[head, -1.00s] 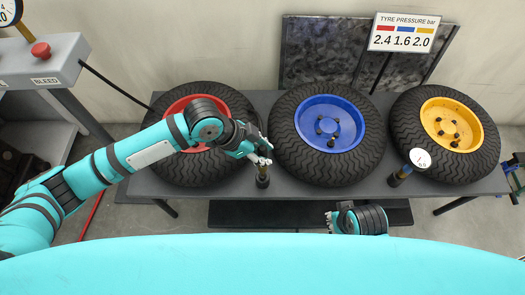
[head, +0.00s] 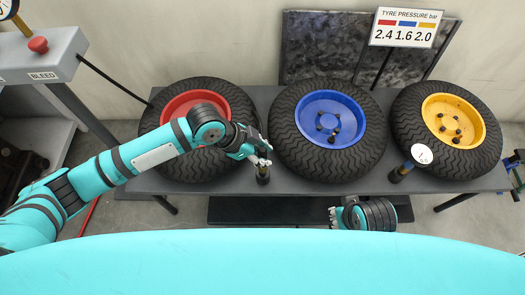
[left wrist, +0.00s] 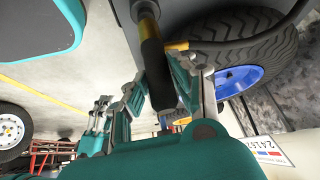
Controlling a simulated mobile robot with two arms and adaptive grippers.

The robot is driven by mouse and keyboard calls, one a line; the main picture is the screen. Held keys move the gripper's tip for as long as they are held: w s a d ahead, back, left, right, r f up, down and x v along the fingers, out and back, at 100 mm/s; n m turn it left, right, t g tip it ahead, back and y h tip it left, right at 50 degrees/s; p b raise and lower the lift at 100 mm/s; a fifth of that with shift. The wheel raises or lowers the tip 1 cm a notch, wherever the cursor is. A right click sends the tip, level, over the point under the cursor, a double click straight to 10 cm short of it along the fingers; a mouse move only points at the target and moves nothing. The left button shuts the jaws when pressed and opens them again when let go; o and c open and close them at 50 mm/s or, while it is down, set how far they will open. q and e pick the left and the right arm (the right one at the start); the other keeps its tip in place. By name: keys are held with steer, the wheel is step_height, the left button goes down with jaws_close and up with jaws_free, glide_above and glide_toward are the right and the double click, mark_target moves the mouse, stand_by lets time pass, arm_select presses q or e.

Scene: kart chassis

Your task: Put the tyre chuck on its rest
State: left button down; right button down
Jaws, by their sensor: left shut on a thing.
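My left gripper (head: 259,153) is at the table's front edge, between the red-rimmed and blue-rimmed wheels. In the left wrist view its fingers (left wrist: 165,88) are closed around a black cylindrical handle (left wrist: 154,60) with brass fittings, which looks like the tyre chuck. In the head view a short dark post with a brass-coloured top (head: 263,175) shows just below the fingertips; I cannot tell whether it is the chuck or its rest. My right gripper (head: 333,217) is low in front of the table, and its finger opening is unclear.
Red (head: 196,108), blue (head: 327,117) and yellow (head: 454,122) rimmed wheels lie on the grey table. A round white gauge (head: 421,154) stands at the front right. A pressure sign (head: 405,27) is behind. A dark hose runs beside the handle in the wrist view.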

arm_select(q)
steer(key=shift+f, duration=0.2)
arm_select(e)
steer(key=shift+r, duration=0.4)
arm_select(q)
steer(key=shift+f, duration=0.2)
arm_select(e)
steer(key=shift+w+d, duration=0.1)
steer(key=shift+d, duration=0.05)
arm_select(q)
steer(key=shift+f, duration=0.35)
arm_select(e)
steer(key=shift+f, duration=0.15)
arm_select(q)
steer(key=c, duration=1.1)
jaws_free()
steer(key=shift+o, duration=0.5)
arm_select(e)
steer(key=shift+a, duration=0.2)
arm_select(q)
steer(key=shift+r, duration=0.1)
arm_select(e)
steer(key=shift+w, duration=0.1)
arm_select(q)
steer(key=v, duration=1.2)
arm_select(e)
steer(key=shift+d, duration=0.1)
